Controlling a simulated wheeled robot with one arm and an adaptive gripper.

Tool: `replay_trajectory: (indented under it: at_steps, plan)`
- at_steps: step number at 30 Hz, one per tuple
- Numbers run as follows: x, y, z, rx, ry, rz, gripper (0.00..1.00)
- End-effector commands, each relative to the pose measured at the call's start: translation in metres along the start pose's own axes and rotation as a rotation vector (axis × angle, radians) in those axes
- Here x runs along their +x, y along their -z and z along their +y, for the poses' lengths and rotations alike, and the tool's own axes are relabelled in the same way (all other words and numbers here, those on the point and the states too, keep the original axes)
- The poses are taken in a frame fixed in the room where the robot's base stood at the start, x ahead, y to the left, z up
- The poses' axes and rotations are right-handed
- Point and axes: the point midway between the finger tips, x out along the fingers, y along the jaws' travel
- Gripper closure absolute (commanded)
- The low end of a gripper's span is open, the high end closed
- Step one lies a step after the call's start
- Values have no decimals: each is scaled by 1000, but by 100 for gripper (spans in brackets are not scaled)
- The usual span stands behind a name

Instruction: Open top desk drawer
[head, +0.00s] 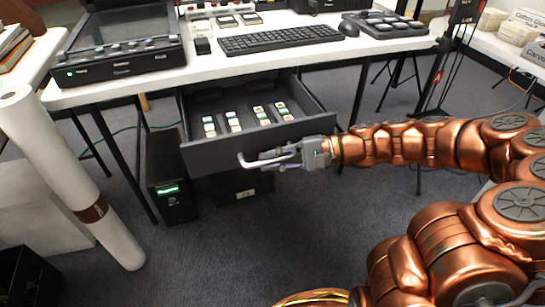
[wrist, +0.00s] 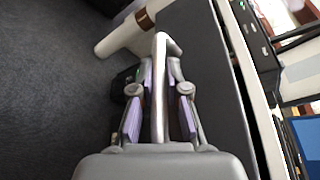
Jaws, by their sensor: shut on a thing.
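The top desk drawer (head: 225,153) is dark grey and stands pulled out from under the white desk (head: 200,66). Several small pale blocks (head: 235,123) lie inside it. My gripper (head: 283,157) is at the drawer's front, shut on the silver bar handle (head: 247,162). In the wrist view the handle (wrist: 160,90) runs between the two purple-padded fingers of my gripper (wrist: 158,100). The drawer front (wrist: 200,70) shows beside it. The part of the handle within the jaws is hidden in the head view.
A keyboard (head: 280,38), a mouse (head: 348,28) and a black device (head: 118,55) are on the desk. A black computer tower (head: 170,180) stands on the floor below. A white roll (head: 65,175) leans at the left. The carpet in front is clear.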

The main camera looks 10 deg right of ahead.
Motion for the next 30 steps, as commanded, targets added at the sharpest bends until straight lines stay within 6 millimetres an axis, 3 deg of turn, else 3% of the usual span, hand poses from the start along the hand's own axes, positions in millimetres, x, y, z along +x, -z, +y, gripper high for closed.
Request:
replay_trajectory:
  at_steps: [3, 4, 11, 23, 30]
  plan:
    - [1, -1, 0, 0, -1, -3, 100]
    - [1, -1, 0, 0, 0, -3, 85]
    - [0, 0, 0, 0, 0, -1, 61]
    - [-6, 1, 0, 0, 1, 2, 61]
    - [-42, 2, 0, -1, 1, 7, 61]
